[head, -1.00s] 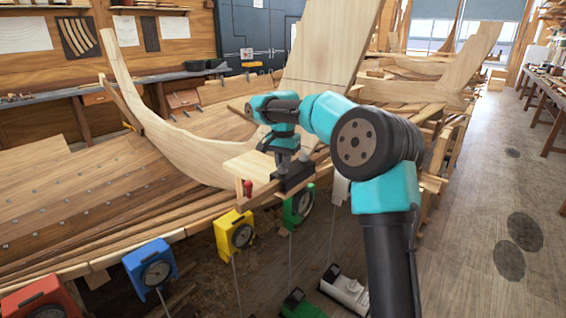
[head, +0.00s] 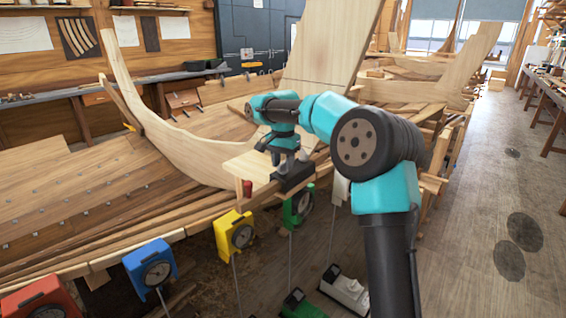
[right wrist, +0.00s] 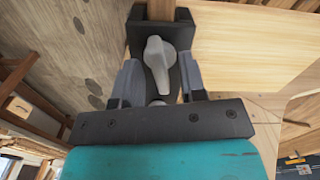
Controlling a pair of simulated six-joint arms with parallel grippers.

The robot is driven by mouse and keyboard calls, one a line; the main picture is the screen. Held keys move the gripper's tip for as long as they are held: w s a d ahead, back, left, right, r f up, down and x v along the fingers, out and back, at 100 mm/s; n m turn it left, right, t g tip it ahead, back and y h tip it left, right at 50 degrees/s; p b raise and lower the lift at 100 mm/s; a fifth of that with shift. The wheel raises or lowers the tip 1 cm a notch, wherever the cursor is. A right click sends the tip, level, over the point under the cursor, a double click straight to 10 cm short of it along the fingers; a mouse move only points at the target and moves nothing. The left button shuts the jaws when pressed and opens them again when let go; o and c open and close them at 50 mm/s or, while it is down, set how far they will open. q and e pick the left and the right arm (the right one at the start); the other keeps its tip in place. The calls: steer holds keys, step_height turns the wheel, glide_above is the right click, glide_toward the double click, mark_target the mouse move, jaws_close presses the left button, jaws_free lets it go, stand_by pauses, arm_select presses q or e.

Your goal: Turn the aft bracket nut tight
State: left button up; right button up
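A black bracket (head: 294,178) sits at the end of a pale wooden board beside the hull. It also shows in the right wrist view (right wrist: 184,18). A grey nut with a lever-like wing (right wrist: 157,55) stands on it, the wing pointing roughly along my gripper's line of reach. My right gripper (right wrist: 160,78) is over the bracket, its grey fingers on either side of the nut with a visible gap to each. It also shows in the head view (head: 289,157), low over the bracket. My left gripper is not in view.
Blue (head: 151,267), yellow (head: 234,235) and green (head: 299,206) dial gauges hang along the hull's near edge, with a red one (head: 42,301) at the lower left. A tall wooden plank (head: 325,45) rises behind my right arm. The floor at right is clear.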

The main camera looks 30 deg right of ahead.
mark_target(283, 162)
steer(key=shift+r, duration=0.1)
step_height(283, 162, up, 17)
stand_by(0.9)
steer(key=shift+r, duration=0.1)
steer(key=shift+o, duration=0.2)
